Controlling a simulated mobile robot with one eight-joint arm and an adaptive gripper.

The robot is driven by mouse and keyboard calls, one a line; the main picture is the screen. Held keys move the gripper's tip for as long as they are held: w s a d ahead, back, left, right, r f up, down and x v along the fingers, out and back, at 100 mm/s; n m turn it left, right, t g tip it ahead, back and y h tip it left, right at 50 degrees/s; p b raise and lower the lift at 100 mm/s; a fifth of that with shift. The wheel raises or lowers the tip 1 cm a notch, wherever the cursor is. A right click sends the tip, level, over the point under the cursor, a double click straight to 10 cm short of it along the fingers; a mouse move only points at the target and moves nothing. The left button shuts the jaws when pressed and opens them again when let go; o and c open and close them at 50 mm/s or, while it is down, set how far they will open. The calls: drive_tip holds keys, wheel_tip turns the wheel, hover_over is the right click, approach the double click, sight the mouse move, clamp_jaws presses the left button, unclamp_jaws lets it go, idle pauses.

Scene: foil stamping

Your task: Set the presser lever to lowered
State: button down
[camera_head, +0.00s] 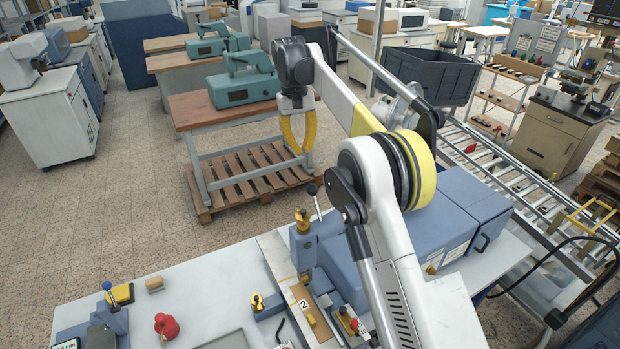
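A blue press (303,245) with a brass-coloured top stands on the front bench. A thin metal lever (317,205) with a dark ball knob (312,189) rises steeply beside it, leaning slightly. Another short lever (107,287) with a blue knob stands on a small device at the lower left. No readable label shows which one is the presser lever. My gripper (302,152) has yellow fingers pointing down and appears in the picture above the dark knob, apart from it. Its fingertips look close together, but the gap is unclear. Nothing is visibly held.
A large blue housing (440,225) stands to the right of the press, partly behind my arm. A slatted pallet (250,175) under a wooden table lies beyond.

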sight(317, 206)
drive_tip(key=shift+f, duration=0.1)
drive_tip(key=s+d+f+p, duration=0.1)
drive_tip(key=s+f, duration=0.3)
drive_tip(key=f, duration=0.4)
drive_tip(key=shift+s+d+p, duration=0.15)
drive_tip(key=shift+d+p, duration=0.25)
drive_tip(key=shift+p, duration=0.3)
drive_tip(key=shift+s+d+r, duration=0.1)
drive_tip(key=shift+s+r, duration=0.05)
